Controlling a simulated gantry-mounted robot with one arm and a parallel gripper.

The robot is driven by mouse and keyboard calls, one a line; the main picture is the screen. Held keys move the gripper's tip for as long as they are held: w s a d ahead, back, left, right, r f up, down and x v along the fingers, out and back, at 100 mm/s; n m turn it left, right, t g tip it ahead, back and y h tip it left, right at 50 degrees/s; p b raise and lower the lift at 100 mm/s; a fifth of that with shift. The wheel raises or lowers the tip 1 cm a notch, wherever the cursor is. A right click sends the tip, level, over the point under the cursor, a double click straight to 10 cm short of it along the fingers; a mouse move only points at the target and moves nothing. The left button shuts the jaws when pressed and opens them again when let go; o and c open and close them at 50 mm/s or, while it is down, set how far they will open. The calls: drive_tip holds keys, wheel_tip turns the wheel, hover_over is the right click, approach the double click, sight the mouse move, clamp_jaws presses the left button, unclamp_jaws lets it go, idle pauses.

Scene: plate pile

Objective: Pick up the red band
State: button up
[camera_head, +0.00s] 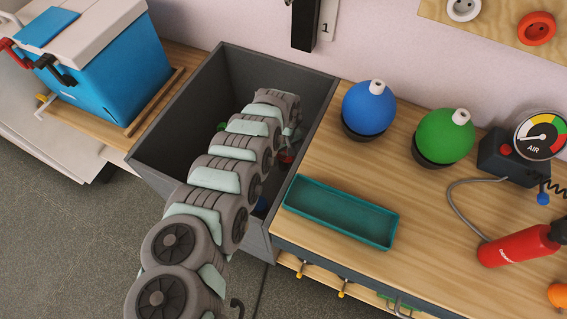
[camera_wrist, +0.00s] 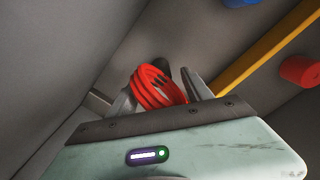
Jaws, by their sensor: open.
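The red band (camera_wrist: 156,88) shows in the wrist view as a coil of several bright red loops inside the grey bin (camera_head: 183,128). My gripper (camera_wrist: 160,84) is open, with its fingers on either side of the band. The band appears between the fingers; whether they touch it cannot be told. In the head view my arm reaches down into the bin, and a small red patch (camera_head: 286,157) shows beside its end. I cannot tell whether that patch is the band. My fingers are hidden there.
The bin's grey walls stand close around my gripper. A yellow bar (camera_wrist: 268,50), a red cylinder (camera_wrist: 300,70) and a blue object (camera_wrist: 239,2) are nearby in the wrist view. A teal tray (camera_head: 340,210) lies empty on the wooden bench right of the bin.

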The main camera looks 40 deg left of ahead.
drive_tip(key=shift+f, duration=0.75)
clamp_jaws()
